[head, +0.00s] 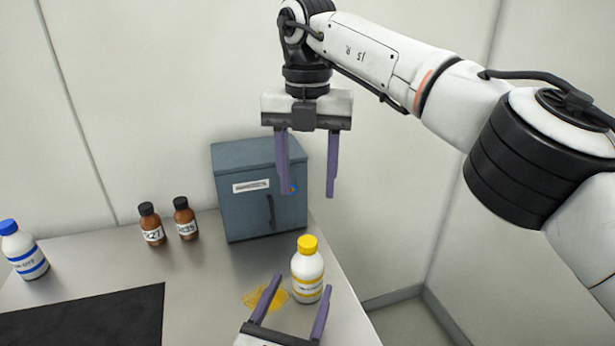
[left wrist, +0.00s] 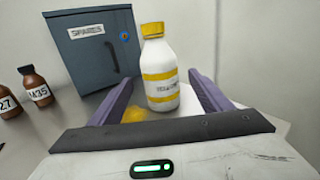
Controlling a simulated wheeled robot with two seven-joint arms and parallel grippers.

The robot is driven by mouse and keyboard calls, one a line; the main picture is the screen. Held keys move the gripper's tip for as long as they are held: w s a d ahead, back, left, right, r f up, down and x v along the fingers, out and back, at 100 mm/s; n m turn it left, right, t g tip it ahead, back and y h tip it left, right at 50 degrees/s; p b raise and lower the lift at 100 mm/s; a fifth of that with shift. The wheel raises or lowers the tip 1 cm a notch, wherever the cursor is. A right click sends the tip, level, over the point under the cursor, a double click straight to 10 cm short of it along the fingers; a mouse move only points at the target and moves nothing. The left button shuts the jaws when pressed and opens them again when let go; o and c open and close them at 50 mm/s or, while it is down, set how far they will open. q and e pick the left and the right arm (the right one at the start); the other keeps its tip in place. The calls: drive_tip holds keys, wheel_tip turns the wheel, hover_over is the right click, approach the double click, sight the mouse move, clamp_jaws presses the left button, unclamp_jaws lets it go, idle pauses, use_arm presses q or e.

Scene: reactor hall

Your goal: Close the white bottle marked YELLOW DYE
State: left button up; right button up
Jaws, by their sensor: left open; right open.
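The white bottle with yellow bands (head: 308,269) stands upright near the table's right edge, its yellow cap (head: 308,244) sitting on its top. I cannot tell whether the cap is tight. The bottle also shows in the left wrist view (left wrist: 161,88), its label too small to read fully. My left gripper (head: 303,282) is open and low at the bottle, one finger to each side in the picture; no grip shows. My right gripper (head: 308,194) is open, empty and pointing down, above the bottle in the picture and in front of the blue-grey cabinet.
A yellow spill (head: 262,298) lies left of the bottle. The blue-grey SPARES cabinet (head: 238,200) stands behind. Two brown bottles (head: 152,228) (head: 186,221) and a blue-capped white bottle (head: 27,256) stand left. A black mat (head: 90,318) lies front left. The table drops off at right.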

use_arm(q)
drive_tip(key=v, duration=0.5)
